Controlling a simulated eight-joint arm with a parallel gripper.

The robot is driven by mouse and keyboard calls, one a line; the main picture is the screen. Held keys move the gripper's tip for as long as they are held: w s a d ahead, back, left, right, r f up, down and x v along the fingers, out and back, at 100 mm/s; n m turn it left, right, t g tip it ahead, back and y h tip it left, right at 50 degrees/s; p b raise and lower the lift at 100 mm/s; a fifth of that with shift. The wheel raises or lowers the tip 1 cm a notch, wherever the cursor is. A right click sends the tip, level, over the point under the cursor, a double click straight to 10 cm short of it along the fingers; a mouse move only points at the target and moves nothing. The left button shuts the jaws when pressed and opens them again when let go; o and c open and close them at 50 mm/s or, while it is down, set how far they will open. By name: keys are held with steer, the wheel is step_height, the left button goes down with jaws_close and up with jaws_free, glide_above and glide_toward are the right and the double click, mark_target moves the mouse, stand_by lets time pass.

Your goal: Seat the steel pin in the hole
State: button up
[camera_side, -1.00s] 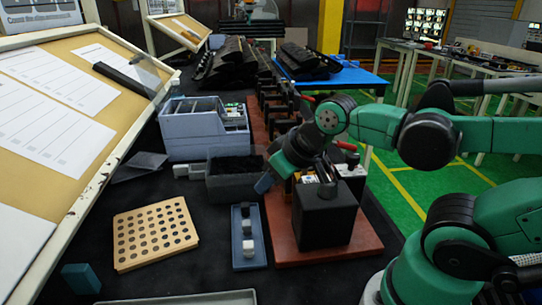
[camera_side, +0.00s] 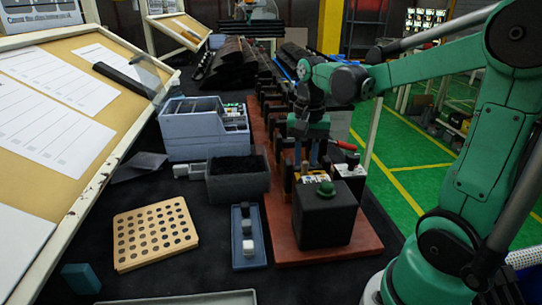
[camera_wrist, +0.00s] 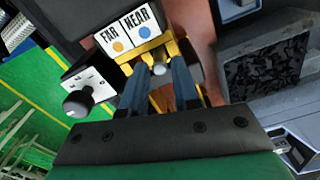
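My gripper (camera_side: 313,160) points down over the fixture row behind the black box with the green button. In the wrist view its two blue fingers (camera_wrist: 159,80) stand apart. A small round silver-grey end (camera_wrist: 159,69), perhaps the steel pin, shows between the fingertips. It looks clear of both fingers, though its depth is hard to judge. Around it is a yellow-and-black fixture (camera_wrist: 150,52) with a FAR and NEAR label (camera_wrist: 127,33). I cannot make out the hole. In the side view the fingers and the black box hide most of this spot.
The black box (camera_side: 325,217) stands on the reddish-brown base board (camera_side: 290,245), close in front of my gripper. A dark-filled grey bin (camera_side: 238,185), a blue tray (camera_side: 240,258) with small blocks and a holed wooden board (camera_side: 150,255) lie to the left. Black mat between them is clear.

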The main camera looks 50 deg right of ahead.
steer(key=shift+f, duration=0.85)
jaws_close()
steer(key=shift+r, duration=0.1)
step_height(320, 180, up, 19)
glide_toward(305, 162)
steer(key=shift+s+d+f, duration=0.2)
steer(key=shift+s+d, duration=0.8)
steer(key=shift+s, duration=0.05)
